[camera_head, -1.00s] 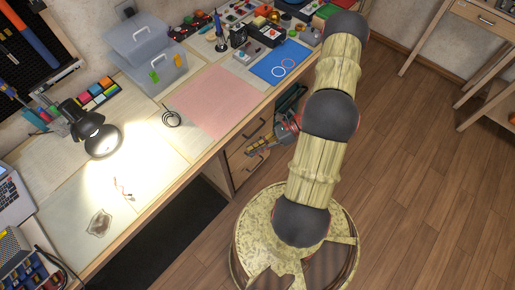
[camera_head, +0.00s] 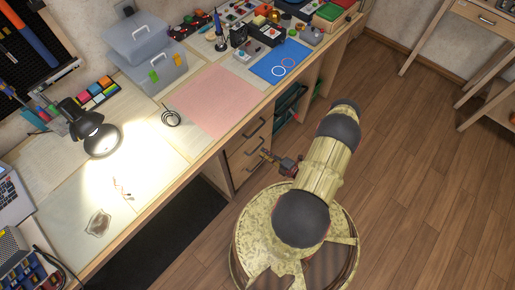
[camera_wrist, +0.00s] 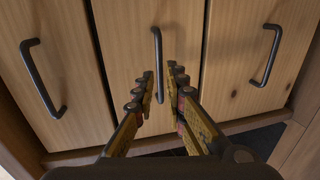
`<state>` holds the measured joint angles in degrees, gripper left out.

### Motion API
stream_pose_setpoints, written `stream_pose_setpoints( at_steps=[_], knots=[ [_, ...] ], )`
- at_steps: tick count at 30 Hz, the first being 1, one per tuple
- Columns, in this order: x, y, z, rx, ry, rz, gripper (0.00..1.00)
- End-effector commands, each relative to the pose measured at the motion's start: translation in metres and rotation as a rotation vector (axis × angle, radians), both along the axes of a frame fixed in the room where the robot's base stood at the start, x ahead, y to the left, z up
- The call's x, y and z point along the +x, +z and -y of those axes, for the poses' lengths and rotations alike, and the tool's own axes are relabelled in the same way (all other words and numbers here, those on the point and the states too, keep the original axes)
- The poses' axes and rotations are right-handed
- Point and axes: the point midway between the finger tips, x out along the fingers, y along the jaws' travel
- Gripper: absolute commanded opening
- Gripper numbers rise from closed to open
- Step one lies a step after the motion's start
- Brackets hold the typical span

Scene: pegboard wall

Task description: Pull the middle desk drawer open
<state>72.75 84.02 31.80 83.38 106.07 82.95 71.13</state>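The middle drawer (camera_wrist: 125,45) is a light wooden front between two similar ones in the wrist view. It looks flush with them, so shut. Its dark bar handle (camera_wrist: 157,50) runs up and down in this view. My gripper (camera_wrist: 161,74) is open, with one finger on each side of the handle's lower part in the picture. Nothing is held; I cannot tell whether a finger touches the handle or how deep it sits between them. In the head view, my gripper (camera_head: 266,156) is close to the drawer fronts, and the middle handle (camera_head: 253,146) shows beside it.
The outer drawers' handles (camera_wrist: 43,78) and (camera_wrist: 266,55) flank the middle one in the wrist view. The desk top (camera_head: 150,196) extends above the drawers, with a lit lamp (camera_head: 95,135) and a pink mat (camera_head: 215,100). The wooden floor (camera_head: 420,170) to the right is clear.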

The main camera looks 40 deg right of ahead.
Motion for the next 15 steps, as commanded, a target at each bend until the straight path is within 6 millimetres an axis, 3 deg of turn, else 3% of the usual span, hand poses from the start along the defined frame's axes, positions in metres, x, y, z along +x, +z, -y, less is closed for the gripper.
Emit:
stream_pose_setpoints(
  at_steps=[9,15],
  knots=[
    [0.042,-0.010,-0.005,-0.001,0.005,0.000,0.13],
    [0.054,-0.012,-0.005,-0.001,0.003,0.001,0.13]
  ],
)
